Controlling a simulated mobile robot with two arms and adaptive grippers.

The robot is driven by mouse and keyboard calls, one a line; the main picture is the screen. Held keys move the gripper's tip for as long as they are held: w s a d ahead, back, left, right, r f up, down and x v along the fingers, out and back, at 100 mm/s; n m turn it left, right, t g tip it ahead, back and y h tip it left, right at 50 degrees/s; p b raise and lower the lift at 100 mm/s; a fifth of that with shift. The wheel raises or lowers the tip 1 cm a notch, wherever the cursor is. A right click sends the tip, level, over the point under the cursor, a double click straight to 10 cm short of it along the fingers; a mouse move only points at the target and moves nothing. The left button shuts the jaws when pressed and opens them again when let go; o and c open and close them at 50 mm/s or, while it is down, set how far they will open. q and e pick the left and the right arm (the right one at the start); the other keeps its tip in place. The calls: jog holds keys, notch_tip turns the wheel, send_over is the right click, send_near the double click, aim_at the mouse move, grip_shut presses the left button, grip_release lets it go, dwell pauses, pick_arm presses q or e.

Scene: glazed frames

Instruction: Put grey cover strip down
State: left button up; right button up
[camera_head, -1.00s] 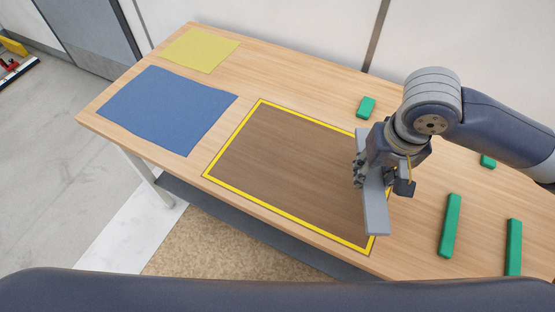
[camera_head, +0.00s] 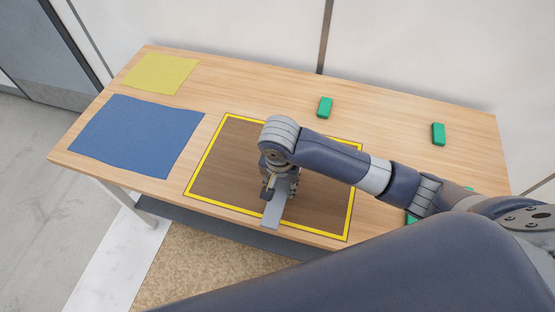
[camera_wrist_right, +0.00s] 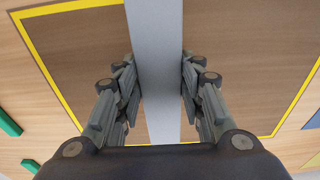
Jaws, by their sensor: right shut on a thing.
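The grey cover strip (camera_head: 273,214) is a long, flat, narrow bar. My right gripper (camera_head: 280,188) is shut on it, over the brown area (camera_head: 235,155) with a yellow border. The strip's near end overlaps the front yellow line in the head view. In the right wrist view the strip (camera_wrist_right: 155,45) runs up and down between the two fingers of the gripper (camera_wrist_right: 160,85). I cannot tell whether it touches the table or hangs just above it. Part of the strip is hidden behind the gripper. My left gripper is not in view.
The wooden table (camera_head: 390,110) carries a blue cloth (camera_head: 137,137) and a yellow cloth (camera_head: 160,73) at the left. Green blocks stand behind (camera_head: 325,107) and at the back right (camera_head: 438,133). Another green piece (camera_head: 411,218) is partly hidden by my right arm.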

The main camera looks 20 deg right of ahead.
jog(key=w, duration=0.3)
jog(key=w+d, duration=0.1)
jog(key=w, duration=0.2)
jog(key=w+p, duration=0.1)
jog(key=w, duration=0.2)
jog(key=shift+w+d+f, duration=0.2)
jog(key=shift+d+f, duration=0.2)
notch_tip(320, 180, down, 3)
jog(key=shift+w+f+p, duration=0.1)
jog(key=shift+p, duration=0.45)
jog(key=shift+f, duration=0.2)
jog(key=shift+f, duration=0.55)
jog(key=o, duration=1.2)
